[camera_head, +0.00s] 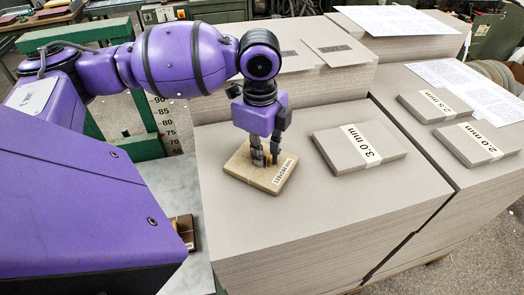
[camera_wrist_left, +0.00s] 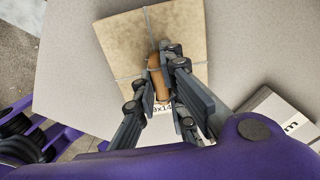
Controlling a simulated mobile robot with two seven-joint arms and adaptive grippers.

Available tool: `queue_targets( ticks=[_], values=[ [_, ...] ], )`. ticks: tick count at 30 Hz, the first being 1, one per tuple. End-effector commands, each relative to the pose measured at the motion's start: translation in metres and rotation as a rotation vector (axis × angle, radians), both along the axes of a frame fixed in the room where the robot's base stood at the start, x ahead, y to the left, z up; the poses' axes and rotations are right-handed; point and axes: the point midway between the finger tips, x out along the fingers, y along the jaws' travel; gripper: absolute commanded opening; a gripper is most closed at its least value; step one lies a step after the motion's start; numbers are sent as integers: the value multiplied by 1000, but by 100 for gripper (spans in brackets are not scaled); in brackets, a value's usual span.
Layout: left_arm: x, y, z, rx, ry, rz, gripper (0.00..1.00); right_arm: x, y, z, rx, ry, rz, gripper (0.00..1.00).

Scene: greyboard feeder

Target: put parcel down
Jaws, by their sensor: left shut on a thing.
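The parcel (camera_head: 246,171) is a flat tan block tied with thin string, with a white size label on its front edge. It lies flat at the left part of the front greyboard stack (camera_head: 300,215); I cannot tell whether it touches the top fully. My left gripper (camera_head: 265,160) points down over its middle. In the left wrist view the parcel (camera_wrist_left: 190,27) has a brown rounded handle (camera_wrist_left: 154,63), and the left gripper's fingers (camera_wrist_left: 165,78) are shut on it. The fingers hide part of the handle and label. My right gripper is not in view.
A grey block labelled 3.0 mm (camera_head: 347,151) lies to the right of the parcel. The right stack bears blocks labelled 2.5 mm (camera_head: 423,107) and 2.0 mm (camera_head: 463,146), and a printed sheet (camera_head: 450,78). The stack top in front of the parcel is clear.

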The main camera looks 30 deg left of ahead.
Motion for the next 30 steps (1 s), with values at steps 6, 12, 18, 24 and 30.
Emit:
queue_targets(
  ticks=[6, 12, 18, 24, 30],
  values=[
    [0, 0, 2, 0, -3, 0, 0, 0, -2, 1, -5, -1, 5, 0],
    [0, 0, 0, 1, -2, 0, 29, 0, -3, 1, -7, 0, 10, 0],
    [0, 0, 0, 1, -2, 0, 29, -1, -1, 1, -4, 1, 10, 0],
    [1, 0, 6, 1, -5, 0, 29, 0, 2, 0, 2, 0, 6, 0],
    [1, 0, 42, 1, -9, 0, 29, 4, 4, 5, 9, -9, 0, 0]
  ],
)
